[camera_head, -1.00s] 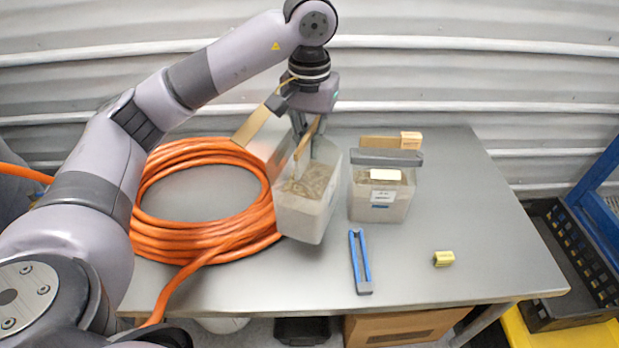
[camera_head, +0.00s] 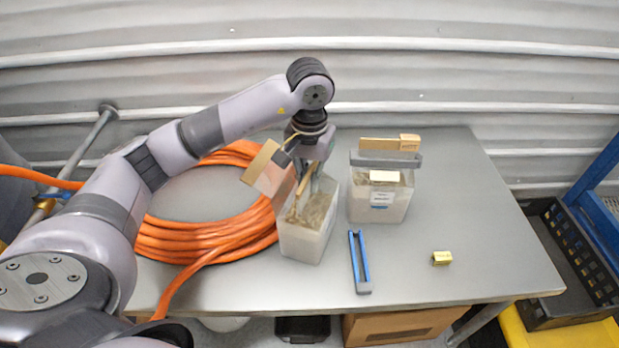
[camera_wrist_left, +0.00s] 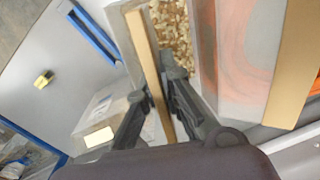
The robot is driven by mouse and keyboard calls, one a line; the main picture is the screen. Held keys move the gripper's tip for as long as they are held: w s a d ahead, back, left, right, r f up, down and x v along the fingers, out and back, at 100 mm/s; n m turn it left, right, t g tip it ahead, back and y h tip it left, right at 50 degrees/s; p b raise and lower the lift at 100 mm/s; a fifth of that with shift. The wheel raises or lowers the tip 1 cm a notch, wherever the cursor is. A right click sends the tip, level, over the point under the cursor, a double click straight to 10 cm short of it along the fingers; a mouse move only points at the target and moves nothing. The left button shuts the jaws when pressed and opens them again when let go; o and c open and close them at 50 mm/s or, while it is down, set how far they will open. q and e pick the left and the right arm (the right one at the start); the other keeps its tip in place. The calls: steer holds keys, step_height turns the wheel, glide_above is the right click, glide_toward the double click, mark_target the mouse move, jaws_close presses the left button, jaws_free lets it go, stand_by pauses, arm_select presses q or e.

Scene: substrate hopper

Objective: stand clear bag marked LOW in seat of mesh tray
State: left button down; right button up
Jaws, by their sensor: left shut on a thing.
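A clear bag (camera_head: 308,232) with tan granular filling stands roughly upright at the table's middle, beside the orange coil. Its mouth is open. One wooden bar of it is between my left gripper's fingers (camera_head: 307,172); a clear flap with another wooden bar (camera_head: 262,160) sticks out to the left. The wrist view shows the shut fingers (camera_wrist_left: 160,98) on the wooden strip (camera_wrist_left: 152,70), with the granules (camera_wrist_left: 172,35) beside it. I cannot tell if its base touches the table. No LOW mark is readable. The black mesh tray (camera_head: 569,262) is at the far right, below table height.
A second clear bag (camera_head: 378,205), with a white label and a grey clip on top, stands just right. A blue clip (camera_head: 359,262) and a small yellow block (camera_head: 441,258) lie in front. An orange hose coil (camera_head: 165,240) covers the left. The right table half (camera_head: 480,210) is mostly clear.

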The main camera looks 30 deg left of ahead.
arm_select(q)
steer(key=shift+r, duration=0.1)
steer(key=c, duration=2.2)
jaws_free()
steer(key=shift+f, duration=0.2)
steer(key=o, duration=0.4)
steer(key=shift+s, duration=0.1)
steer(key=shift+o, duration=0.2)
steer(key=shift+r, duration=0.1)
